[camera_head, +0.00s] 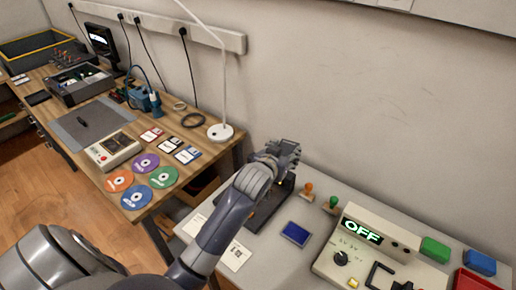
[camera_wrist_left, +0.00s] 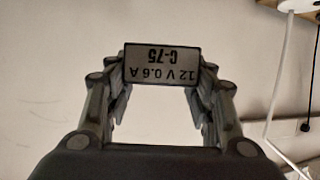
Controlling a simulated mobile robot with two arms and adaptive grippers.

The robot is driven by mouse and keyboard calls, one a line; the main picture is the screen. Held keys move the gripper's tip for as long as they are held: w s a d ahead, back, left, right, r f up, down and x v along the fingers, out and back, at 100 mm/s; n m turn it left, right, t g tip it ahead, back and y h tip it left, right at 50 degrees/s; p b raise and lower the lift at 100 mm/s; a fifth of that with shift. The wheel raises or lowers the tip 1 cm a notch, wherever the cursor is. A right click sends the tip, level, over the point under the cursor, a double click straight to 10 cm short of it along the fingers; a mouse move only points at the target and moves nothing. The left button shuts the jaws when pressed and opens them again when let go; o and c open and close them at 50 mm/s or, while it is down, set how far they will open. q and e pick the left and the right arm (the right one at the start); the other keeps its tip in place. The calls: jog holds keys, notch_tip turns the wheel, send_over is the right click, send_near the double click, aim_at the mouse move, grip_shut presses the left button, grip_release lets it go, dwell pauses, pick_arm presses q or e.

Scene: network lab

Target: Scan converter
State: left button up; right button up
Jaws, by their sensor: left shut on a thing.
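My left gripper (camera_head: 280,152) is above the back left of the light grey table, next to the wall. It is shut on the converter (camera_wrist_left: 161,63), a small dark block with a grey label. In the head view the hand largely hides the converter. A dark stand-like device (camera_head: 266,212) sits below the hand, partly covered by my arm; I cannot tell whether it is a scanner. My right gripper is not in view.
A beige device (camera_head: 372,250) showing "OFF" stands right on the grey table. Near it are a blue pad (camera_head: 296,234), two stamps, and green, blue and red boxes. The wooden desk left holds discs, floppies and a white lamp (camera_head: 220,132). The wall is close behind.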

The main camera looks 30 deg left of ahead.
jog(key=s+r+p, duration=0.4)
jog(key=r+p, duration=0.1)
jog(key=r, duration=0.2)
pick_arm(q)
jog(key=shift+n+y, duration=0.3)
jog(key=shift+y, duration=0.2)
jog(key=s+a+f+b, duration=0.1)
jog(key=a+f+b, duration=0.1)
jog(key=a+f, duration=0.1)
jog(key=s+a+f+b, duration=0.1)
jog(key=a+f+b, duration=0.1)
jog(key=f, duration=0.4)
jog(key=s+a+f+b, duration=0.1)
jog(key=a+f+b, duration=0.1)
jog(key=a+f, duration=0.2)
jog(key=shift+s+f+b, duration=0.3)
jog(key=shift+f, duration=0.2)
jog(key=shift+d+f+b, duration=0.1)
jog(key=shift+f+b, duration=0.25)
jog(key=shift+r, duration=0.1)
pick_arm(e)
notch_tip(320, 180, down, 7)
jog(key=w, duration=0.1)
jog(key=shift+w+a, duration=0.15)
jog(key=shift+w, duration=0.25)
